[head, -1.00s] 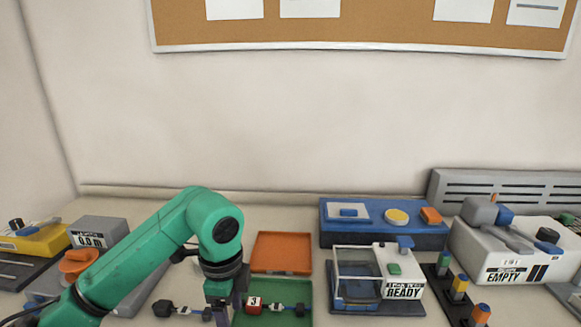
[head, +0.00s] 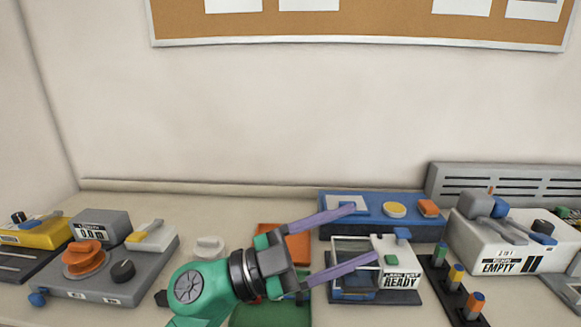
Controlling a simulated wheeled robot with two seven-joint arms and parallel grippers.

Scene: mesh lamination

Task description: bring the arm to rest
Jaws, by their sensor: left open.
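My left arm is green and comes in at the lower middle of the head view. Its gripper (head: 362,233) is open, with two long purple fingers spread apart and pointing right. The fingers pass in front of the blue tray and the white machine labelled READY (head: 402,282). I see nothing between the fingers. I cannot tell whether a fingertip touches the machine. My right gripper is not in view.
A grey device with an orange reel (head: 84,262) stands at left. An orange tray (head: 298,246) and a green tray (head: 268,316) are partly hidden behind my arm. A blue box (head: 385,232), a dark rack (head: 452,290) and a white machine labelled EMPTY (head: 510,250) stand at right.

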